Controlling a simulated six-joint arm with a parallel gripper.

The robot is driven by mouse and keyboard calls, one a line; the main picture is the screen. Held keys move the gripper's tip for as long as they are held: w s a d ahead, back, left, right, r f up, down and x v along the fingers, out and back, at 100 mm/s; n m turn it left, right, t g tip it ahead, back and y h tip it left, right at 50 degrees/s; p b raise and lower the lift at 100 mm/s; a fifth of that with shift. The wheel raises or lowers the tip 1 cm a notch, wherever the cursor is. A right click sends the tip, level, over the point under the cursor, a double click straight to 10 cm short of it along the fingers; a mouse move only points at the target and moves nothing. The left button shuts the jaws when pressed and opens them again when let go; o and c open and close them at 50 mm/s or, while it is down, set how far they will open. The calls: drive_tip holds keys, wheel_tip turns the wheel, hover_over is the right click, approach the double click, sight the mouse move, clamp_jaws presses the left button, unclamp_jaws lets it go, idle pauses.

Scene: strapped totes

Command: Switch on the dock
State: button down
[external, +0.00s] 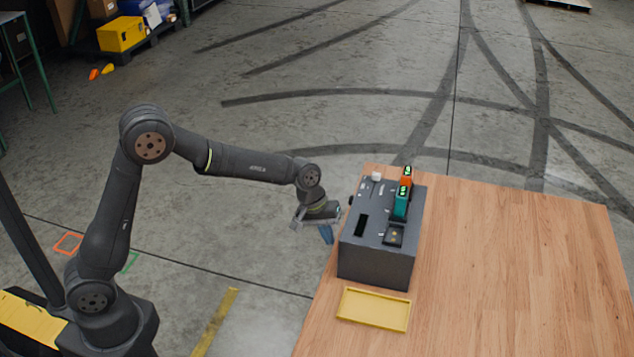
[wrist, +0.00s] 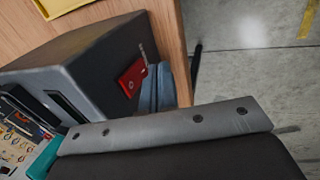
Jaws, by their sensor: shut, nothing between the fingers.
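The dock (external: 377,262) is a dark grey box standing on the wooden table near its left edge. In the wrist view, the dock (wrist: 95,65) shows a side face with a red switch (wrist: 131,78) on it. The switch is hidden in the external view. My gripper (external: 327,234) is beside the dock's left side, past the table edge, with its fingers pointing down. In the wrist view, the blue-grey fingertips (wrist: 156,88) are together and right beside the red switch; I cannot tell whether they touch it. I cannot read the switch's position.
A yellow tray (external: 374,310) lies in front of the dock. The table (external: 510,260) is clear to the right.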

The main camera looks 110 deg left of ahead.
drive_tip(key=shift+w, duration=0.4)
drive_tip(key=shift+w+f, duration=0.2)
drive_tip(key=shift+w, duration=0.15)
drive_tip(key=shift+s, duration=0.1)
drive_tip(key=shift+r, duration=0.15)
drive_tip(key=shift+r, duration=0.7)
